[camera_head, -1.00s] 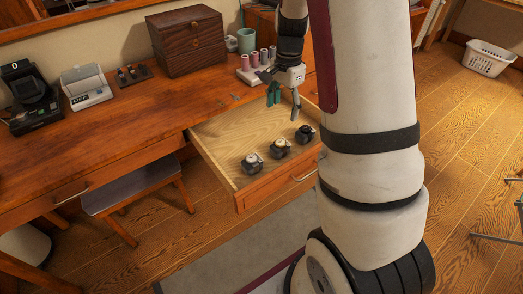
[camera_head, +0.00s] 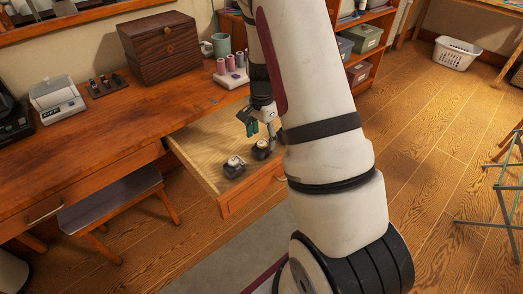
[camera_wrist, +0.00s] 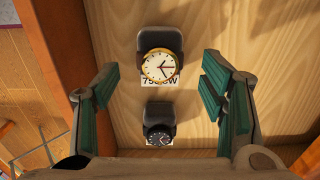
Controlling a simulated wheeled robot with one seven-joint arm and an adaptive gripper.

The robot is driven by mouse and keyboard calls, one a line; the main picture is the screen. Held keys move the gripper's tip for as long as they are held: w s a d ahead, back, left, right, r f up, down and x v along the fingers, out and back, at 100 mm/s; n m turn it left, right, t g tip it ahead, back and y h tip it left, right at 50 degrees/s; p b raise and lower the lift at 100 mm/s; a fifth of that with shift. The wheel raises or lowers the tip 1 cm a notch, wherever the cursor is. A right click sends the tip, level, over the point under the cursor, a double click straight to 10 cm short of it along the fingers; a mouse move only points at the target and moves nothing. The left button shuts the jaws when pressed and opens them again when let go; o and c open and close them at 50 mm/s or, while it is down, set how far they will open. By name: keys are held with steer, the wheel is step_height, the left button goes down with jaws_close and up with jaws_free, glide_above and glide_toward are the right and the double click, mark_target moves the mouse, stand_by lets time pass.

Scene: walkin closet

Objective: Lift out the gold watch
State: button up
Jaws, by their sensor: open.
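The gold watch (camera_wrist: 161,66) has a gold rim and a cream dial, and sits on a dark cushion in the open drawer (camera_head: 240,201). My gripper (camera_head: 261,130) is open and empty, with green finger pads, just above the middle watch stand (camera_head: 262,151) in the head view. A black-dialled watch (camera_wrist: 158,138) on its own dark cushion is nearer the palm. A light-dialled watch (camera_head: 234,165) stands at the left in the drawer.
The wooden desk (camera_head: 95,130) carries a wooden box (camera_head: 160,45), a spool stand (camera_head: 232,75) and a small white device (camera_head: 57,97). My arm hides the drawer's right side. The drawer's left rear floor is bare.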

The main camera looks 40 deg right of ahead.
mark_target(262, 143)
step_height(262, 143, down, 4)
steer(key=shift+b, duration=0.35)
steer(key=shift+c, duration=0.2)
steer(key=c, duration=1.3)
steer(key=shift+r, duration=0.1)
